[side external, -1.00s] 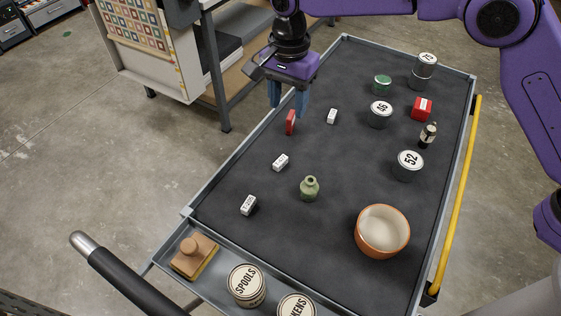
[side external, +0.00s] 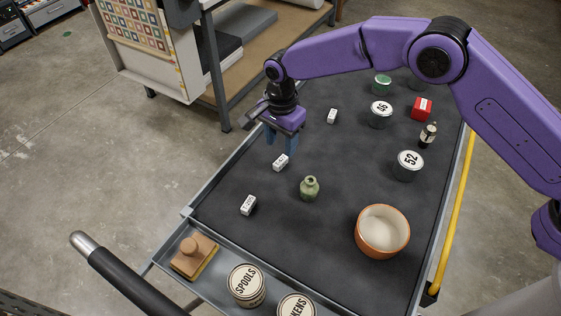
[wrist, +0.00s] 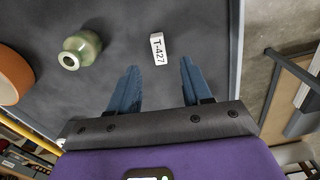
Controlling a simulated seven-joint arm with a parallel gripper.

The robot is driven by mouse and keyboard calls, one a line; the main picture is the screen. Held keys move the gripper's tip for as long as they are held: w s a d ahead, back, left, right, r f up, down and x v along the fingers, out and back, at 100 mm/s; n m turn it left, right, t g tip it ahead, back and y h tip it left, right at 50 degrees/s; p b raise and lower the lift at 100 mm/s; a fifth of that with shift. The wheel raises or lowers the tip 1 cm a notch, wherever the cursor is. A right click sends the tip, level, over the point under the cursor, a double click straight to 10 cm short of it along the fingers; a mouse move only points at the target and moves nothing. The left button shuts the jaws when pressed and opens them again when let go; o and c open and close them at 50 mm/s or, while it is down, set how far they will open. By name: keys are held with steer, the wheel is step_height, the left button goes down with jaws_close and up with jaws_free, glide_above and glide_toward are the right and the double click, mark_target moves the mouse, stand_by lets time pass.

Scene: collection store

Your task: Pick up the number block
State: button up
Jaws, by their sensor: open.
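A small white number block (side external: 280,163) lies on the cart's dark mat, just below my gripper in the side view. It also shows in the wrist view (wrist: 157,48), marked "T-427", just beyond the fingertips and roughly centred between them. Two similar white blocks lie on the mat: one nearer the handle (side external: 248,205), one farther back (side external: 332,116); their labels are too small to read surely. My gripper (side external: 281,145) points down with its blue fingers apart. The wrist view shows both fingers (wrist: 159,66) with nothing between them. Contact with the mat cannot be judged.
Tins (side external: 407,168), a dark bottle (side external: 428,136) and a red box (side external: 422,109) stand along the right. The cart's raised rim (side external: 225,169) runs close on the left.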

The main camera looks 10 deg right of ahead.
mark_target(281, 159)
steer(key=shift+d+f, duration=0.1)
steer(key=shift+f, duration=2.85)
jaws_close()
